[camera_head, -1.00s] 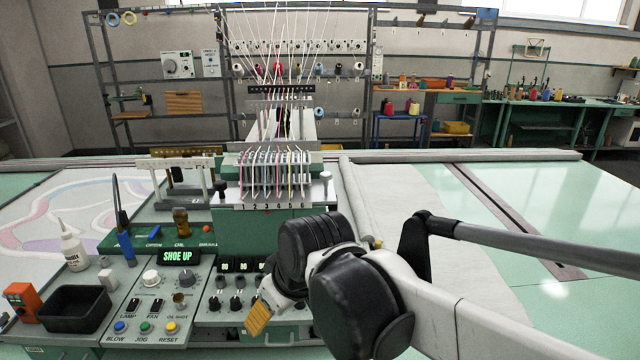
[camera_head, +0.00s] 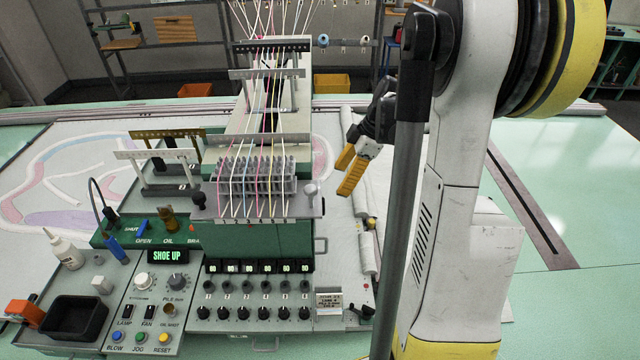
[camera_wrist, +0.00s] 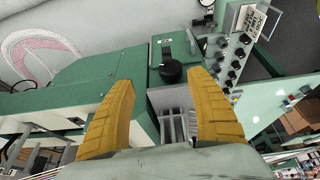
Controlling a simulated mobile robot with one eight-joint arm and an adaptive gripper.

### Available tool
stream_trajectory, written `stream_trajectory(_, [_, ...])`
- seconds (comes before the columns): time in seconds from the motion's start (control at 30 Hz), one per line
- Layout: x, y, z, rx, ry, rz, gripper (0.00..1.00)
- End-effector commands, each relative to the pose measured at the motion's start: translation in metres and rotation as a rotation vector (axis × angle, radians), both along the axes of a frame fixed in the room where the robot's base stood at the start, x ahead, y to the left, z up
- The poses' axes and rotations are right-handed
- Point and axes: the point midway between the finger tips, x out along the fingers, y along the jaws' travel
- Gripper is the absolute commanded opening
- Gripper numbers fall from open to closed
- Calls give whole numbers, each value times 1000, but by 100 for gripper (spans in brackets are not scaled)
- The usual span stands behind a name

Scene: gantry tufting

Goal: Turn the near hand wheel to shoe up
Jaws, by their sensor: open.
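A green display (camera_head: 167,256) on the console reads "SHOE UP". My gripper (camera_head: 350,172) is beside the right end of the green tufting head (camera_head: 262,243), with its yellow fingers apart and nothing between them. In the wrist view my gripper (camera_wrist: 165,112) is open above the green housing. A round black knob or wheel (camera_wrist: 171,72) sits on the housing just beyond the fingertips, apart from them. It looks like the hand wheel, but its markings cannot be read. I cannot pick it out in the head view.
A panel of black knobs (camera_head: 247,300) and a small label plate (camera_head: 328,300) lie in front of the head. A black tray (camera_head: 75,318) and a white bottle (camera_head: 66,250) stand at left. Taut yarns (camera_head: 262,110) rise above the head. The pale green table (camera_head: 585,170) is clear at right.

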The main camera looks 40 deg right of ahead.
Motion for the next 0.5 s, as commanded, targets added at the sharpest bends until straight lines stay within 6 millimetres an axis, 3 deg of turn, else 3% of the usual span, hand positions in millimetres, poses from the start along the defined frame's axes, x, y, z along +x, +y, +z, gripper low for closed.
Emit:
stream_trajectory(0.17, [5, 7, -19, 1, 0, 4, 66])
stream_trajectory(0.5, [22, 26, -78, 0, 0, 4, 66])
